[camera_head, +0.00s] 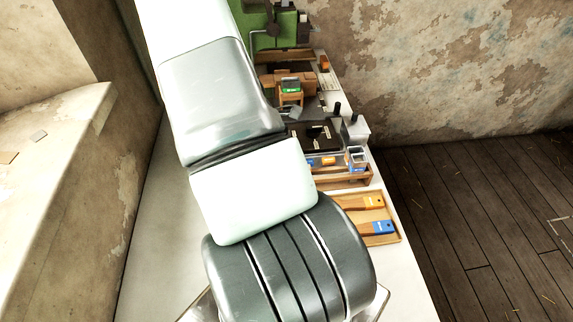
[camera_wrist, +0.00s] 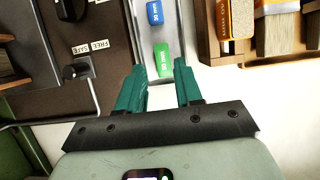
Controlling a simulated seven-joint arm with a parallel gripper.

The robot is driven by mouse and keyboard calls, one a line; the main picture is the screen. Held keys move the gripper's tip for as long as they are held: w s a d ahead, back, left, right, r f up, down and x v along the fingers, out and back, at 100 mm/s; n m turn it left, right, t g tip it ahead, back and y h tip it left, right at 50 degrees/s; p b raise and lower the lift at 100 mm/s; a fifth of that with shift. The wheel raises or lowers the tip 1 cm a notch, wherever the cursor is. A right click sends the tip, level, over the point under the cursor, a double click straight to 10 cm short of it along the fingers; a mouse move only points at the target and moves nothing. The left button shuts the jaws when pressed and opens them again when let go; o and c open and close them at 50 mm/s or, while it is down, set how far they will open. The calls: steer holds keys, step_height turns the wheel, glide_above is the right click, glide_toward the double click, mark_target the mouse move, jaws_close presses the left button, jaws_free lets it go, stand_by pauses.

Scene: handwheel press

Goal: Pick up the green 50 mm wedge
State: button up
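In the wrist view, a green wedge (camera_wrist: 162,58) with a white printed label lies in a pale, straight-sided channel (camera_wrist: 170,28). The label is too small to read surely. My gripper (camera_wrist: 161,70) is open, with its two teal fingers on either side of the line to the green wedge. The near end of the wedge shows between the fingertips. I cannot tell how far above it they are, and no grip on it shows. A blue wedge (camera_wrist: 154,13) lies farther along the same channel. In the head view my arm hides the gripper.
A dark plate with a "SAFE/FREE" lever (camera_wrist: 78,70) is left of the channel. A wooden rack (camera_wrist: 210,45) with labelled blocks stands right. In the head view a wooden tray (camera_head: 398,236) holds yellow- and blue-marked pieces. A green machine (camera_head: 272,35) stands at the back.

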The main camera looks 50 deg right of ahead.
steer(key=x, duration=0.5)
steer(key=shift+w+a+f, duration=0.15)
steer(key=shift+a, duration=0.2)
steer(key=shift+c, duration=0.3)
jaws_close()
